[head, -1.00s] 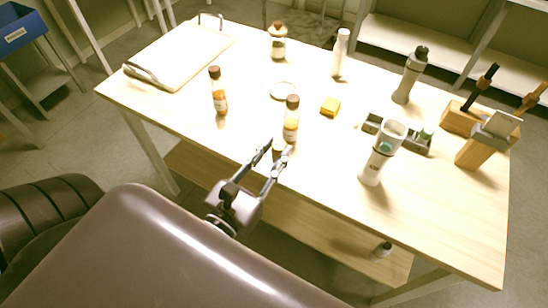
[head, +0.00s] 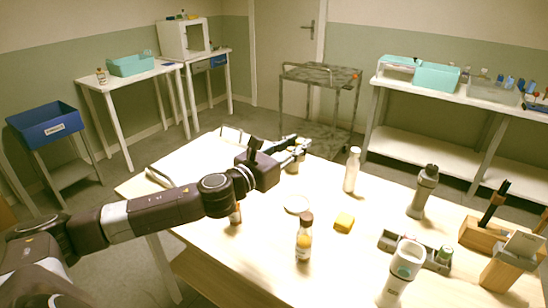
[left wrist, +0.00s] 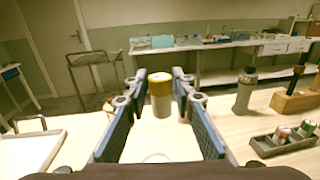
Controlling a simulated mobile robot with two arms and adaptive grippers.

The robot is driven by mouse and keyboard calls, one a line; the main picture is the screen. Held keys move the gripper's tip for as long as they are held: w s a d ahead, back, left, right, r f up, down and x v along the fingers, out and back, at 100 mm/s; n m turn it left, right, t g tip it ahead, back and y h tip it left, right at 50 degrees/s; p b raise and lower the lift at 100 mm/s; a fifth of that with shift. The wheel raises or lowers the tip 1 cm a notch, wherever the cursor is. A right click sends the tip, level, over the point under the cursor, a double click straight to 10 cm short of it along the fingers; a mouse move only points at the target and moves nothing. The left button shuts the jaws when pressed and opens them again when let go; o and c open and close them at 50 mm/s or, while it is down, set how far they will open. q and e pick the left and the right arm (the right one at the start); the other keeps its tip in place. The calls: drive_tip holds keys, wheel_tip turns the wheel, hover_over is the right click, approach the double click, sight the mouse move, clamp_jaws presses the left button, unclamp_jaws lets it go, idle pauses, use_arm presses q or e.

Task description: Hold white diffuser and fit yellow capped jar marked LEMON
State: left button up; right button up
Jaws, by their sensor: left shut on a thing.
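My left gripper (head: 298,148) is raised over the far part of the table. In the left wrist view its fingers (left wrist: 157,100) are shut on a small jar with a yellow-orange cap (left wrist: 160,84). The jar appears upright; no word on it can be read. The white diffuser (head: 395,287), a cylinder with an open rounded top and a teal spot, stands at the near right of the table, apart from my left gripper. Its base is cut off by the picture edge. My right gripper is out of view.
A dark tray (head: 388,241) with capped jars stands behind the diffuser. An amber bottle (head: 303,246), yellow block (head: 344,221), white disc (head: 297,204), white bottle (head: 352,172) and grey bottle (head: 422,192) stand around. Wooden holders (head: 463,238) are at right.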

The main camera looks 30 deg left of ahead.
use_arm(q)
drive_tip(key=s+d+r+m+g+h, duration=0.2)
drive_tip(key=d+m+g+h, duration=0.4)
drive_tip(key=d, duration=0.6)
drive_tip(key=s+d+r+m+g+h, duration=0.2)
drive_tip(key=d+m+g+h, duration=0.25)
drive_tip(key=d+h, duration=0.6)
drive_tip(key=shift+s+d+f+m+g+y, duration=0.25)
drive_tip(key=shift+s+d+m+g, duration=0.75)
drive_tip(key=shift+s+d, duration=0.3)
drive_tip(key=shift+s+d+f+m+g+y, duration=0.1)
drive_tip(key=shift+s+d+f+m+g, duration=0.15)
drive_tip(key=shift+s+d+m+g, duration=0.8)
drive_tip(key=shift+s+d+f+m+g+y, duration=0.25)
drive_tip(key=shift+s+d+m+g, duration=0.45)
drive_tip(key=shift+s+d+g, duration=0.65)
drive_tip(key=shift+s+d+t, duration=0.15)
drive_tip(key=shift+d+t, duration=0.1)
